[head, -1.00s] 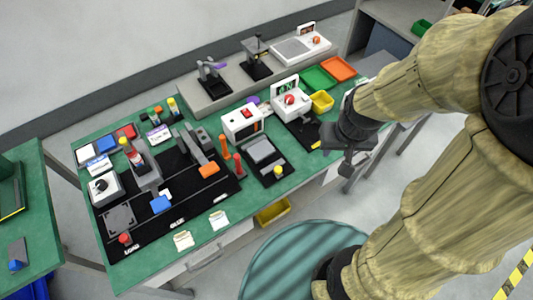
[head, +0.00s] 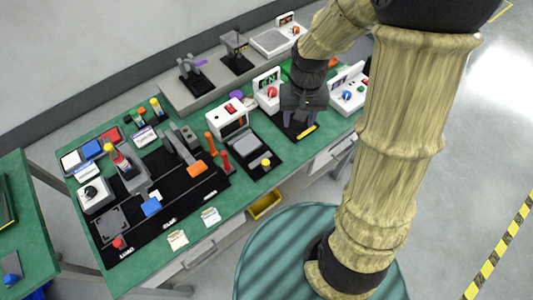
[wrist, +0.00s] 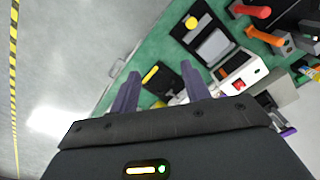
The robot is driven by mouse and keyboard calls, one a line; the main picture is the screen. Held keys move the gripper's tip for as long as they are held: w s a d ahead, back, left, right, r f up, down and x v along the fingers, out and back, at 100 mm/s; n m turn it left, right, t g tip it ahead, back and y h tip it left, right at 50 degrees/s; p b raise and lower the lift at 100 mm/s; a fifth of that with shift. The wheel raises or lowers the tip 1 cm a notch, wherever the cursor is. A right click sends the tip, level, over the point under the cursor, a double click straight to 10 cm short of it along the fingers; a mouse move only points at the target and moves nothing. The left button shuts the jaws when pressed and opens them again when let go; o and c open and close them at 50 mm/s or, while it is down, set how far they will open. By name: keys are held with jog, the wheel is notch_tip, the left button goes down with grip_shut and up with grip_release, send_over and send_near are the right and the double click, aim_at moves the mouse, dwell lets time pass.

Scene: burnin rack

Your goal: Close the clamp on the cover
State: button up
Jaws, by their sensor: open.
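Two upright handles, one orange (head: 211,143) and one red (head: 224,162), stand at the right end of the long black fixture. They look like clamp levers, and both show at the top right of the wrist view, red (wrist: 250,10) and orange (wrist: 265,38). I cannot tell which belongs to the cover's clamp, or pick out the cover surely. My gripper (head: 303,112) is open and empty, to the right of the handles, above a black base with a yellow strip (head: 306,131). Its two fingers (wrist: 161,72) stand apart in the wrist view.
A black plate with a grey pad (head: 245,146) and yellow knob (head: 266,162) lies between the handles and my gripper. A white box with a red button (head: 229,118) stands behind it. A grey shelf (head: 213,95) runs along the back. The green table's front edge is mostly clear.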

aim_at(265, 161)
jog(key=w+a+f+m+g+p, duration=0.1)
jog(key=w+a+f+g+p, duration=0.1)
jog(key=w+a+f+g, duration=0.2)
jog(key=w+a, duration=0.3)
jog(key=shift+a+f+m+g+y, duration=0.15)
jog(key=shift+m+g+y, duration=0.15)
jog(key=p+x, duration=0.4)
jog(key=x, duration=1.3)
jog(key=shift+w+f, duration=0.1)
jog(key=shift+f, duration=0.15)
grip_shut()
